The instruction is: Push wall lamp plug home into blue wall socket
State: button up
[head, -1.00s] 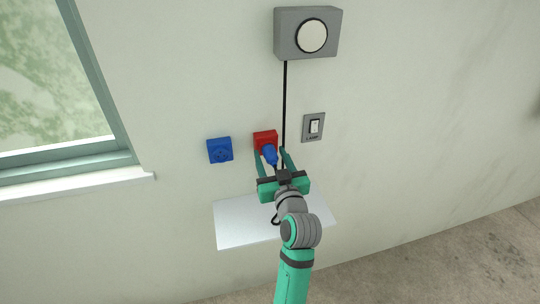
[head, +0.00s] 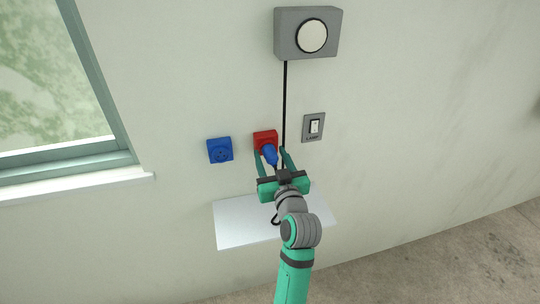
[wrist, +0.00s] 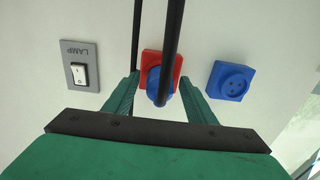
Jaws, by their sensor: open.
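The blue plug (head: 270,156) sits at the red wall socket (head: 262,137), not at the blue socket. It also shows in the wrist view (wrist: 156,90), partly hidden by a dark cable. Whether it is fully seated in the red socket I cannot tell. The blue wall socket (head: 220,150) is empty, to the left of the red one; in the wrist view it is on the right (wrist: 231,80). My gripper (head: 270,153) is open, with one finger on each side of the plug and visible gaps between fingers and plug.
The grey lamp box (head: 290,40) with a round white lamp is above, and its black cable (head: 284,100) hangs down the wall. A rocker switch (head: 314,127) marked LAMP is at the right. A white shelf (head: 235,222) is below. A window (head: 50,90) is at the left.

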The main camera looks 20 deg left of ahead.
aim_at(275, 166)
grip_shut()
jog(key=shift+v, duration=3)
